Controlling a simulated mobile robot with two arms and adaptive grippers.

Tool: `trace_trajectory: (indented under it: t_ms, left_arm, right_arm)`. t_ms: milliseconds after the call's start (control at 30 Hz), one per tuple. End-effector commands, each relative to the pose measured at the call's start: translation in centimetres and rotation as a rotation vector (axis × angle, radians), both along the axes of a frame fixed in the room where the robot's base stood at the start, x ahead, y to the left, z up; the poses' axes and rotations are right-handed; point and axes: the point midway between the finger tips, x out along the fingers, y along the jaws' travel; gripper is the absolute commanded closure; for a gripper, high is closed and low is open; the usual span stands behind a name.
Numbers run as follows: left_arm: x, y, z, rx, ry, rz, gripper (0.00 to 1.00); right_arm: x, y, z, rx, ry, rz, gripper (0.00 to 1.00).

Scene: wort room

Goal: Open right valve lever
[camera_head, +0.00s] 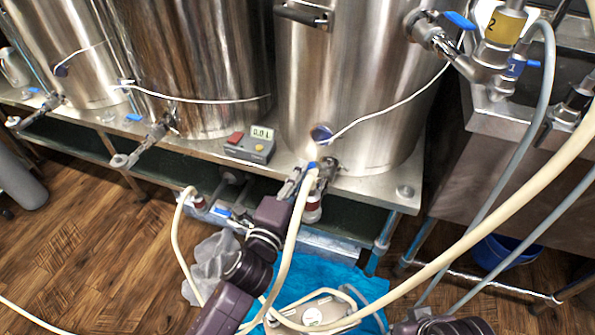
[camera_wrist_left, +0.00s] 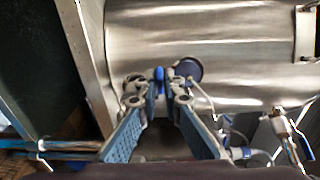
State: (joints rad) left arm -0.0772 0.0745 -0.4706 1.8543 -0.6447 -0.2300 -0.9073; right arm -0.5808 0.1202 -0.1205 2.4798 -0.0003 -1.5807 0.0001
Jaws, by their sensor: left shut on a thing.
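The right kettle's lower valve has a small blue lever (camera_head: 311,165), mostly hidden by my left gripper in the head view. In the left wrist view the blue lever (camera_wrist_left: 159,74) shows between the fingertips. My left gripper (camera_head: 300,178) reaches up from below to the front of the right steel kettle (camera_head: 360,100). In the wrist view the left gripper (camera_wrist_left: 166,92) has its fingertips close together, shut on the lever. A round dark blue fitting (camera_head: 321,133) on the kettle wall is just above. My right gripper is out of view.
A grey box with a display (camera_head: 250,145) stands on the metal shelf left of the gripper. A cream hose passes close beside my left arm. More hoses and blue-handled valves (camera_head: 459,20) are at upper right. A blue cloth (camera_head: 350,285) lies on the wooden floor.

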Motion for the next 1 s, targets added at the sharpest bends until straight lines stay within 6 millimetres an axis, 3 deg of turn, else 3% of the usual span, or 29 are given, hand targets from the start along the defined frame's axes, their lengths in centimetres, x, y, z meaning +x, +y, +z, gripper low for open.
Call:
trace_trajectory:
  t_ms: [700,733,867,1000]
  left_arm:
    - [-0.37,-0.26,-0.18,0.001,0.003,0.047,1.00]
    - [-0.36,-0.28,-0.18,0.001,0.003,0.047,0.91]
    - [-0.35,-0.28,-0.14,0.001,0.002,0.046,0.77]
    - [-0.34,-0.27,-0.09,0.000,0.001,0.046,0.75]
  right_arm:
    - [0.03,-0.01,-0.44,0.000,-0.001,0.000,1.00]
    - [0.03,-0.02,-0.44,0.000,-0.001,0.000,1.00]
    - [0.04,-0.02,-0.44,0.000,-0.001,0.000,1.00]
    - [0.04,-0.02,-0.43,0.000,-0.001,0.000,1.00]
